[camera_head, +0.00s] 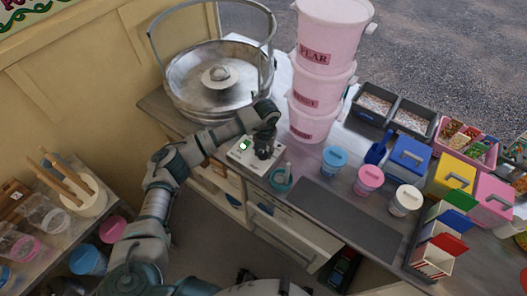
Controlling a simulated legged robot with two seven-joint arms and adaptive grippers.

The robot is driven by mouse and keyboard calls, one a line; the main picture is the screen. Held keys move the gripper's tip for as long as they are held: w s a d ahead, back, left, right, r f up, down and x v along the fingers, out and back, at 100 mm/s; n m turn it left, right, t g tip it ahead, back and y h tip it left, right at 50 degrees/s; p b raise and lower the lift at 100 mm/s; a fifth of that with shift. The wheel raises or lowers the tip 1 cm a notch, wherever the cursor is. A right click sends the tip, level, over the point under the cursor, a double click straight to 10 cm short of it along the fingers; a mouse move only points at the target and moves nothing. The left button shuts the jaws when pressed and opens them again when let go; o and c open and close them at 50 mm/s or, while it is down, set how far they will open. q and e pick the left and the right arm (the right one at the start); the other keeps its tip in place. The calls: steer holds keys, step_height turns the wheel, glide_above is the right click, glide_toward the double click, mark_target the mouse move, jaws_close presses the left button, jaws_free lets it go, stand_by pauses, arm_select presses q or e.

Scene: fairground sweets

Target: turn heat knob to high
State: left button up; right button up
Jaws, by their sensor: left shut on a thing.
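A white control box (241,157) with a small green-lit spot (244,145) sits on the counter in front of the cotton candy machine (205,88). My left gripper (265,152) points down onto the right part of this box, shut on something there. The heat knob itself is hidden by the gripper, so I cannot see its setting. My right gripper is not in view.
Stacked pink tubs (318,85) stand behind the box. Small lidded jars (369,180) stand farther right. A dark mat (335,218) lies bare at the counter's front.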

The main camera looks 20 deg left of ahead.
arm_select(q)
steer(key=m+b, duration=0.1)
steer(key=m, duration=0.3)
steer(key=shift+f+m, duration=0.1)
steer(key=shift+m, duration=0.2)
steer(key=m+b, duration=0.1)
steer(key=m, duration=0.2)
steer(key=shift+m, duration=0.3)
steer(key=m+b, duration=0.2)
steer(key=m, duration=0.2)
steer(key=shift+s+t, duration=0.1)
steer(key=shift+t, duration=0.2)
steer(key=shift+m+h+b, duration=0.3)
steer(key=shift+m+b, duration=0.3)
steer(key=shift+m, duration=1.7)
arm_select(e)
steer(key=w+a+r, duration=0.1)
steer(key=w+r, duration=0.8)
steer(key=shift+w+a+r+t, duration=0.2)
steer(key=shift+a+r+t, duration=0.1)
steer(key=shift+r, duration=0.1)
arm_select(q)
steer(key=shift+r, duration=0.2)
steer(key=o, duration=1.1)
steer(key=shift+f, duration=0.1)
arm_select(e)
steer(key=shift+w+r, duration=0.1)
arm_select(q)
steer(key=shift+o, duration=0.2)
